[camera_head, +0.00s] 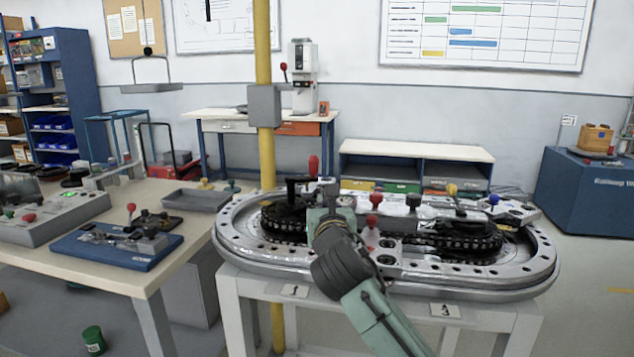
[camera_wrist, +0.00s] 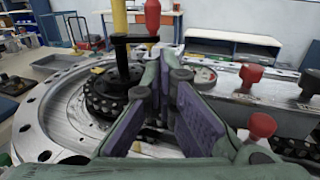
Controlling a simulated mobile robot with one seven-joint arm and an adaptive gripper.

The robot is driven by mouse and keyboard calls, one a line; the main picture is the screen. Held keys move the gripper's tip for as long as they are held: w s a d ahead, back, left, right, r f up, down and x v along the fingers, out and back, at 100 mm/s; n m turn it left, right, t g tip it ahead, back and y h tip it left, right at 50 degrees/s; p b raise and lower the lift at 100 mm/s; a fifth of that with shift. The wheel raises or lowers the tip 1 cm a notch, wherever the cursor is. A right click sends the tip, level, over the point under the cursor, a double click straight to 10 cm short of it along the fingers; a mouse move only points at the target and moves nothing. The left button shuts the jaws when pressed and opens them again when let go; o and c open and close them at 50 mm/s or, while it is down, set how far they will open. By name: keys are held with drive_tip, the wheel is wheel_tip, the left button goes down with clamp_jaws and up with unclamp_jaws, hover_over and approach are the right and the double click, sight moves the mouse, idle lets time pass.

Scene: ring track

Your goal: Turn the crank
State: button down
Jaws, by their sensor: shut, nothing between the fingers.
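The crank (camera_head: 298,184) is a black arm on a post at the left end of the ring track, with an upright red handle (camera_head: 313,165). In the wrist view the crank arm (camera_wrist: 134,40) stands left of centre, with its red handle (camera_wrist: 153,16) at the top. My gripper (camera_head: 329,198) is just right of the crank in the head view. In the wrist view my gripper (camera_wrist: 168,65) has its purple-padded fingers with their tips together and nothing between them. The tips appear close to the handle's lower end; I cannot tell whether they touch.
The oval metal ring track (camera_head: 542,262) stands on a white table. Red knobs (camera_head: 375,197) rise from its middle, beside my gripper. A wooden bench (camera_head: 140,276) with a blue fixture (camera_head: 120,244) is at left. A yellow post (camera_head: 264,90) stands behind the track.

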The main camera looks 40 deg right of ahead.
sight(291, 188)
drive_tip(key=p+x, duration=0.3)
drive_tip(key=x, duration=0.7)
drive_tip(key=shift+w+d, duration=0.2)
drive_tip(key=shift+w, duration=0.1)
drive_tip(key=shift+w+d, duration=0.35)
drive_tip(key=shift+w, duration=0.05)
